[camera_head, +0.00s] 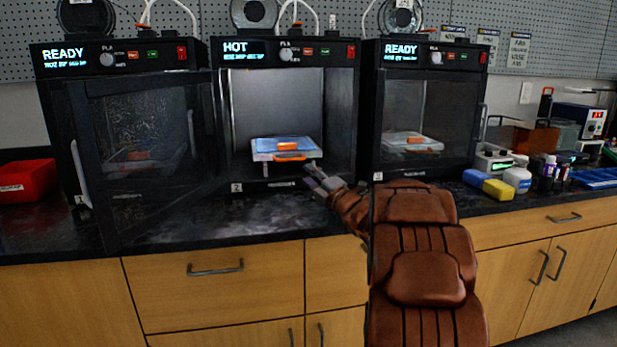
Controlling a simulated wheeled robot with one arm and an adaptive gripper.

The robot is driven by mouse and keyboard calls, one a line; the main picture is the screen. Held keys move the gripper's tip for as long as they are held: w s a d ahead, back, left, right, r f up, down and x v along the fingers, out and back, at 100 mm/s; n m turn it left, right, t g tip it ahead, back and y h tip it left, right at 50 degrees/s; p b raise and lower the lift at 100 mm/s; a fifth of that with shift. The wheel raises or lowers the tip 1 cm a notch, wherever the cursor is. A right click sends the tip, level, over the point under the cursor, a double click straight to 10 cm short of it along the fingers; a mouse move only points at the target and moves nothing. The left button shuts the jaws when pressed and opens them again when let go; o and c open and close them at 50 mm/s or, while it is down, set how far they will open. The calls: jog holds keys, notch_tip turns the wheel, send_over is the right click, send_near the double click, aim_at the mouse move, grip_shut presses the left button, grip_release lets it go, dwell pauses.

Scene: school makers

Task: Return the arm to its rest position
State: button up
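My brown segmented arm reaches up from the bottom right of the centre toward the middle printer (221,100). My gripper (316,182) is at the lower right front of that printer's opening, close to the print bed's right corner. The fingers are small and blurred, so I cannot tell whether they are open or shut. The middle printer's display reads HOT. Inside it a light print bed (262,152) carries a small orange piece (288,146), and another orange part (290,157) shows at the bed's front edge.
The middle printer's dark door (150,205) stands open to the left, in front of the left printer (50,120). The right printer (375,160) is closed. A red bin (25,180) is at far left. Bottles (518,178) and a yellow-blue block (488,184) sit on the right counter.

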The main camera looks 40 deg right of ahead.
jog(key=s+a+r+m+g+h+p, duration=0.2)
jog(key=a+r+m+g+h+p, duration=0.15)
jog(key=r+m+p, duration=0.45)
jog(key=s+a+r+m+g+y+p, duration=0.1)
jog(key=s+a+m+g+p, duration=0.2)
jog(key=s, duration=1.2)
jog(key=s+a+r+m+g+y+p, duration=0.1)
jog(key=s+a+m+g+p, duration=0.3)
jog(key=s+a+g+p, duration=0.5)
jog(key=s+a+r+m+g+y+p, duration=0.1)
jog(key=s+a+g+p, duration=0.5)
jog(key=s+a+p, duration=0.6)
jog(key=s+a+m, duration=0.1)
jog(key=s+a, duration=0.1)
jog(key=s, duration=0.3)
jog(key=s+a+r+m, duration=0.1)
jog(key=s+a, duration=0.2)
jog(key=s, duration=0.2)
jog(key=shift+a+r+m+p, duration=0.25)
jog(key=shift+r+m+p, duration=0.05)
jog(key=shift+m, duration=0.1)
jog(key=shift+y, duration=0.25)
